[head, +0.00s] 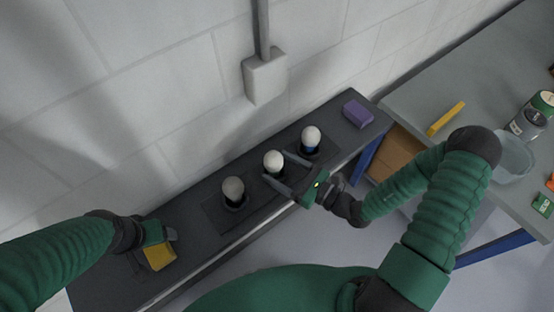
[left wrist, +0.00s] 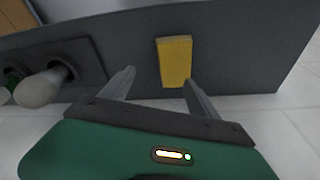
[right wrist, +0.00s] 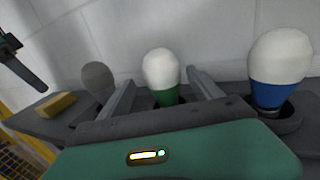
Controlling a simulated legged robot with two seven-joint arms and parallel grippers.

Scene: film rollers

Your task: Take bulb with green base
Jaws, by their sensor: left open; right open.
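The bulb with the green base (right wrist: 163,78) stands upright between the open fingers of my right gripper (right wrist: 160,88). In the head view it is the middle bulb (head: 273,161), with the right gripper (head: 275,172) around or just beside it. A bulb with a blue base (right wrist: 280,72) stands to the right; it also shows in the head view (head: 311,137). A greyer bulb (head: 233,189) stands to the left, its base dark. My left gripper (left wrist: 158,82) is open near a yellow block (left wrist: 174,62), which does not appear to be held.
The bulbs sit in a dark holder on a narrow grey shelf (head: 112,284) along the wall. A purple block (head: 357,113) lies at its far end. A table (head: 420,95) at right carries a yellow block (head: 446,118), cans and a clear bowl (head: 513,160).

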